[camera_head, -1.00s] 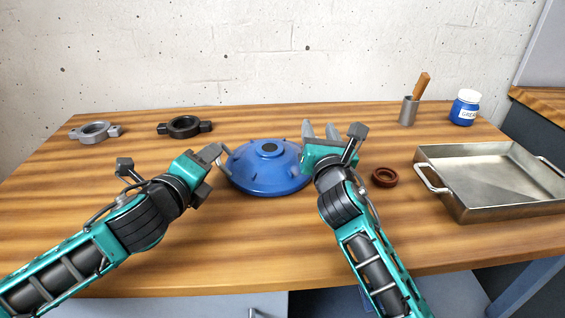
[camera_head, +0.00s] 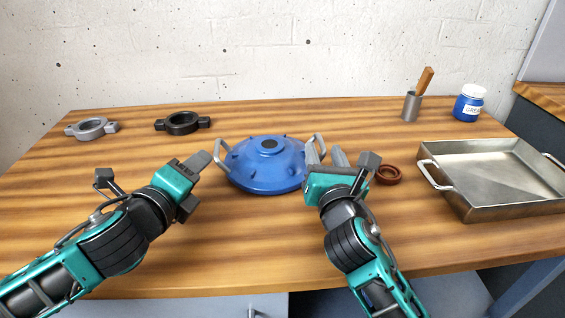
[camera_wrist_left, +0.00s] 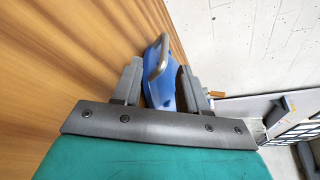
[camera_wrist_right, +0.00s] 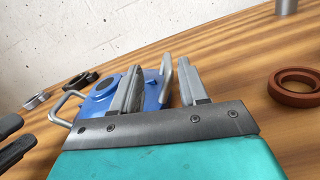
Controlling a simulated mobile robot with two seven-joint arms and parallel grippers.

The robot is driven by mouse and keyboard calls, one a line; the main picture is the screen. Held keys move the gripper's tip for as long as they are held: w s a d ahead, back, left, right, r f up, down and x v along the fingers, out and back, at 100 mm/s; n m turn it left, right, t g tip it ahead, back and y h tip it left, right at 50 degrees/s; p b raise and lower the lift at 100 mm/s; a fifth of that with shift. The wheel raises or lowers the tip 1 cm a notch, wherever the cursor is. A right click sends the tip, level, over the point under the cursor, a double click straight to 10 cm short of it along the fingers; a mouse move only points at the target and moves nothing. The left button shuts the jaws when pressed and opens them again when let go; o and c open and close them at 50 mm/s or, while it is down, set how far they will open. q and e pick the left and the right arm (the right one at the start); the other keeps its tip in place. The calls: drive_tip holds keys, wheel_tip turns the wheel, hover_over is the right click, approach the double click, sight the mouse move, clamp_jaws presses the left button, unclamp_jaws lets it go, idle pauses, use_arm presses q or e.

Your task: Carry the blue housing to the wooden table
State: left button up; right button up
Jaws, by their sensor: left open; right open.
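The blue housing (camera_head: 265,172), a domed part with a grey loop handle on each side, sits on the wooden table (camera_head: 240,232). My left gripper (camera_head: 200,165) is open and just left of the housing, apart from its left handle (camera_head: 221,151). In the left wrist view that handle (camera_wrist_left: 156,56) shows beyond and between the fingers. My right gripper (camera_head: 327,154) is open at the housing's right side. In the right wrist view the right handle (camera_wrist_right: 167,78) stands between its two fingers, with no grip on it.
A brown ring (camera_head: 387,175) lies right of my right gripper, before a metal tray (camera_head: 475,207). A grey ring clamp (camera_head: 91,129) and a black one (camera_head: 183,123) lie at back left. A cup with a brush (camera_head: 411,106) and a grease jar (camera_head: 468,104) stand at back right.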

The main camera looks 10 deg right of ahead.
use_arm(q)
drive_tip(key=shift+r, duration=0.2)
use_arm(e)
drive_tip(key=shift+s+r, duration=0.9)
drive_tip(key=shift+s, duration=0.25)
